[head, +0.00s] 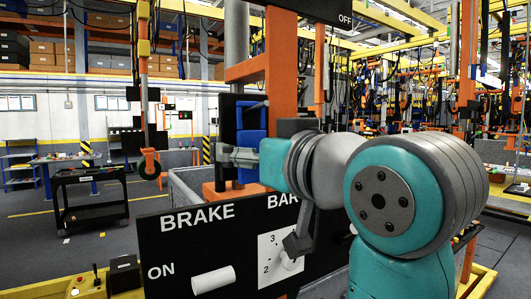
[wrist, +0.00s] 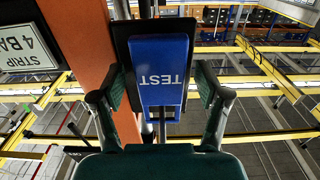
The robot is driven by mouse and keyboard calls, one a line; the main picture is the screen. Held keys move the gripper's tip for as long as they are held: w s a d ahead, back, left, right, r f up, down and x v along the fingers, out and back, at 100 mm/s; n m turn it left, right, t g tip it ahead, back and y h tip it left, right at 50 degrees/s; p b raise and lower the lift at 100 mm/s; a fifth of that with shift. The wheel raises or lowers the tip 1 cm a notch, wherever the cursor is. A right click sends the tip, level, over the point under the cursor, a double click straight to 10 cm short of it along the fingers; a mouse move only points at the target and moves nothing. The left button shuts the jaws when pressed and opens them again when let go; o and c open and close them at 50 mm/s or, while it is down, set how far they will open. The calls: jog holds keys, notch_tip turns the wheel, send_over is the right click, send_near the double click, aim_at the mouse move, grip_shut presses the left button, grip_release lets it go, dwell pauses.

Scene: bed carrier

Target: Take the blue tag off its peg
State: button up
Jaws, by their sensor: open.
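The blue tag (head: 250,120) hangs in front of a black panel (head: 227,118) on the orange post in the head view. A short dark peg (head: 257,104) shows at its upper part. In the wrist view the tag (wrist: 160,60) fills the upper middle, with TEST on it upside down. My gripper (wrist: 157,92) is open, with one finger on each side of the tag and a visible gap to both. In the head view my gripper (head: 228,156) reaches left across the tag's lower part and hides some of it. I cannot tell whether they touch.
The orange post (wrist: 78,50) stands close beside the left finger, with a white STRIP sign (wrist: 25,48) beyond it. Below my gripper is a black BRAKE panel (head: 150,250) with a white handle (head: 213,280) and a numbered dial plate (head: 268,245). A black cart (head: 90,200) stands farther left.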

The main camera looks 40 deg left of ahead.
aim_at(254, 145)
grip_shut()
dwell(0.5)
jog(key=shift+s+d+r, duration=0.25)
jog(key=shift+s+d, duration=0.05)
jog(key=shift+d, duration=0.4)
jog(key=shift+s+d+r, duration=0.2)
jog(key=shift+s+d, duration=0.1)
jog(key=shift+d, duration=0.35)
dwell(0.9)
jog(key=shift+s+d+r, duration=0.25)
jog(key=shift+s+d, duration=0.1)
jog(key=shift+d, duration=0.5)
jog(key=shift+s+d+r, duration=0.25)
jog(key=shift+s+d, duration=0.1)
jog(key=shift+d, duration=0.55)
jog(key=shift+s+d+r, duration=0.25)
jog(key=shift+s+d, duration=0.1)
jog(key=shift+d, duration=0.5)
jog(key=shift+d, duration=0.15)
